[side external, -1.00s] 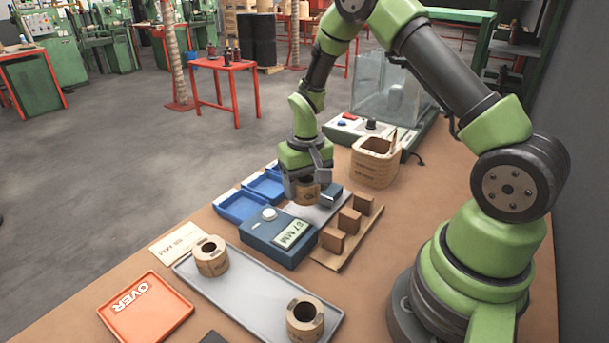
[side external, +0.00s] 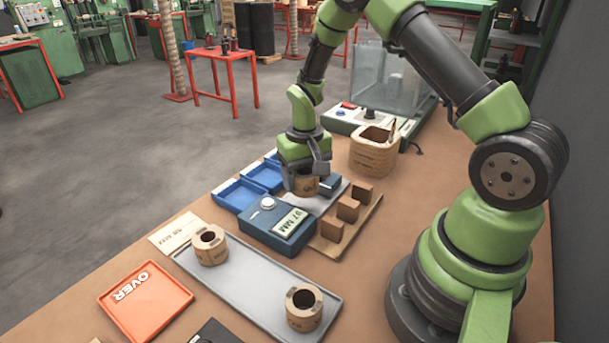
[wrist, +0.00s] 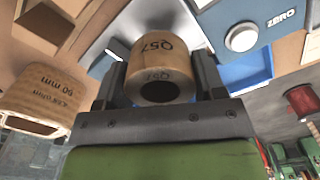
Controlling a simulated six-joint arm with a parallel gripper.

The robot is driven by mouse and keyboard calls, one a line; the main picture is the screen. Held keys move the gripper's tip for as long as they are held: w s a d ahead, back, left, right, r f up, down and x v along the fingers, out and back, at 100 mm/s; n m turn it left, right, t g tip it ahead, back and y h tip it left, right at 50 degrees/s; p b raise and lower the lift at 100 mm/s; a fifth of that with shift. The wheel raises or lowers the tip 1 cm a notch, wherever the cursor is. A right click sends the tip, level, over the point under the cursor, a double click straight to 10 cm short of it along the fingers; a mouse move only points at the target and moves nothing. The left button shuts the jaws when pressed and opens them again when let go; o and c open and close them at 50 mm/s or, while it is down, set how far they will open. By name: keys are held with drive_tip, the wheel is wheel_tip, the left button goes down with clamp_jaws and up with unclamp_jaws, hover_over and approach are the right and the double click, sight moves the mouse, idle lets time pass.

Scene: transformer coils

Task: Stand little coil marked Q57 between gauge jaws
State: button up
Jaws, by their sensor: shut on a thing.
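The little coil (wrist: 160,62), a tan ring-shaped body marked Q57, is held between the two fingers of my gripper (wrist: 160,78). The gauge jaws are largely hidden by my gripper; a dark block (side external: 329,185) shows just right of the coil.
Several brown blocks (side external: 347,209) stand on a board right of the gauge. Two more coils (side external: 209,247) (side external: 305,307) stand on a grey tray (side external: 255,290). An orange OVER tray (side external: 146,297), blue bins (side external: 240,194) and a larger square coil (side external: 374,150) are nearby.

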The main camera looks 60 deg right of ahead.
idle(0.5)
drive_tip(key=shift+f, duration=1.1)
drive_tip(key=o, duration=1)
drive_tip(key=shift+o, duration=0.2)
drive_tip(key=shift+a, duration=0.1)
drive_tip(key=shift+c, duration=0.2)
drive_tip(key=shift+c, duration=1.4)
